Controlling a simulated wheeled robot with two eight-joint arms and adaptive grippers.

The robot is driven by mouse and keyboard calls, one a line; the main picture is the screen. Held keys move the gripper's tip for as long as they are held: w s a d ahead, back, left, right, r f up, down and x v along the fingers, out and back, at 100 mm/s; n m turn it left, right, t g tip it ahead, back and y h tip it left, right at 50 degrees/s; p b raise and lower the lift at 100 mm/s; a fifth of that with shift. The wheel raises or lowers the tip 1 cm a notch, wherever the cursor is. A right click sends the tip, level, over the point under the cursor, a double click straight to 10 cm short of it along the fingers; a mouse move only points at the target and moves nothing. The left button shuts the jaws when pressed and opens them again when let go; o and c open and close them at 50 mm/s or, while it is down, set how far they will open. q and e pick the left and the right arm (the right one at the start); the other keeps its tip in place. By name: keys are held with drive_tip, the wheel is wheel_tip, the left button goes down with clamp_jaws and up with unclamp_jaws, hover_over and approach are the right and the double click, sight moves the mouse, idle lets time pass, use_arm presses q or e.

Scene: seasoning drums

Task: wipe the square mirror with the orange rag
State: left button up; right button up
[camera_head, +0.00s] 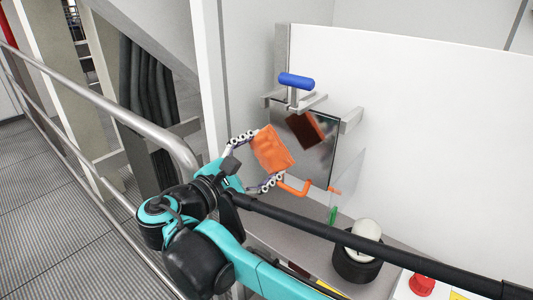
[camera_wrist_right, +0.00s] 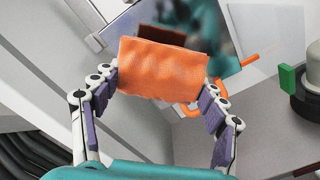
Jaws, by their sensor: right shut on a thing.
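The orange rag (camera_head: 272,150) is held in front of the square mirror (camera_head: 316,164), and its reflection shows in the glass. My right gripper (camera_head: 257,160) is shut on the rag, with a finger at each side of it. In the right wrist view the rag (camera_wrist_right: 162,70) is pinched between the two fingers of the gripper (camera_wrist_right: 160,88). The mirror (camera_wrist_right: 257,45) lies behind the rag there. A gap seems to separate the rag from the glass; contact cannot be told for certain. My left gripper does not show.
A blue-handled clamp (camera_head: 296,81) sits at the mirror's top. An orange handle (camera_head: 293,188) is below the mirror. A black container with a white top (camera_head: 357,263) and a red button (camera_head: 422,284) are at lower right. A metal railing (camera_head: 110,108) runs along the left.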

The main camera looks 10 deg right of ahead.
drive_tip(key=shift+v, duration=1.55)
drive_tip(key=shift+d, duration=0.1)
